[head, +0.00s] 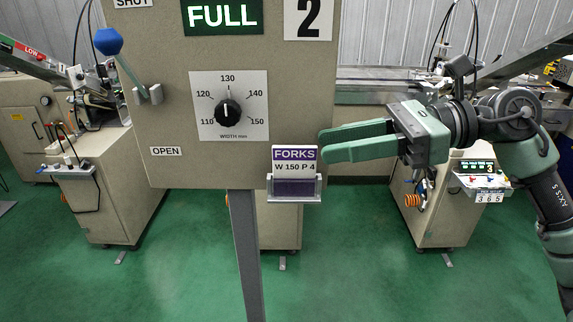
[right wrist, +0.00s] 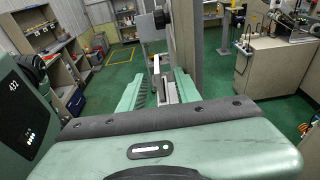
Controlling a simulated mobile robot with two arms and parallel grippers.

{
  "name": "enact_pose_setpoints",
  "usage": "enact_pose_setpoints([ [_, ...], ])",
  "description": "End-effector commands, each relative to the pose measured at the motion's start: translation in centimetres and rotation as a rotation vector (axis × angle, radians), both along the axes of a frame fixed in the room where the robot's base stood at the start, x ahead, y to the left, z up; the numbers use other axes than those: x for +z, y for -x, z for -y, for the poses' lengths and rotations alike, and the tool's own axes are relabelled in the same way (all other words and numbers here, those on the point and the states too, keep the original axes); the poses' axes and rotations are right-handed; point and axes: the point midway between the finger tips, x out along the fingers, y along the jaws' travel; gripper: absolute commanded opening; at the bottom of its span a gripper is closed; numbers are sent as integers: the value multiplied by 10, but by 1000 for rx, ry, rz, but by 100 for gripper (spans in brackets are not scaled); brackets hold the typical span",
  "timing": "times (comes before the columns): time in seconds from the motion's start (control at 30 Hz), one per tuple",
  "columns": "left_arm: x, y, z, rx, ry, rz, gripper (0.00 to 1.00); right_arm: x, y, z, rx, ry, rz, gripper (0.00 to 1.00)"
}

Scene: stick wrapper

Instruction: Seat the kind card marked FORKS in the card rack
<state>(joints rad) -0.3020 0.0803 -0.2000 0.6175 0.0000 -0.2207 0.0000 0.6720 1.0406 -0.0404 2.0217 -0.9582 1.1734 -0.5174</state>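The FORKS card (head: 294,154), white with a purple band reading FORKS and "W 150 P 4" below, stands upright in the card rack (head: 294,197) at the lower right of the beige panel. The rack's lip covers the card's lower part. My right gripper (head: 326,146) is just right of the card, its two green fingers apart and pointing at it, with nothing seen held. In the right wrist view the spread fingers (right wrist: 158,88) show with a thin light piece between or beyond them; I cannot tell whether it is the rack or card. My left gripper is not in view.
The panel (head: 180,170) carries a width dial (head: 229,112), a FULL sign (head: 222,16) and a blue-knobbed lever (head: 108,41) at left. A grey post (head: 244,250) stands below it. Machines stand behind on both sides. The green floor (head: 350,260) is clear.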

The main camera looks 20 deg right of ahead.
Motion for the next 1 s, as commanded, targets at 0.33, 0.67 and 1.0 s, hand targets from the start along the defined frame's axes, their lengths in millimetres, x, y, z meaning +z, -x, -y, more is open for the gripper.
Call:
enact_pose_setpoints([
  [0.33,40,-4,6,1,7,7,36,4,-10,-46,7,-6,-3,33],
  [0.67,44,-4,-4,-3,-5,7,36,-7,-17,-62,2,-4,-1,33],
  [1.0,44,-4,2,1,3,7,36,-7,-17,-62,0,-5,-2,0],
])
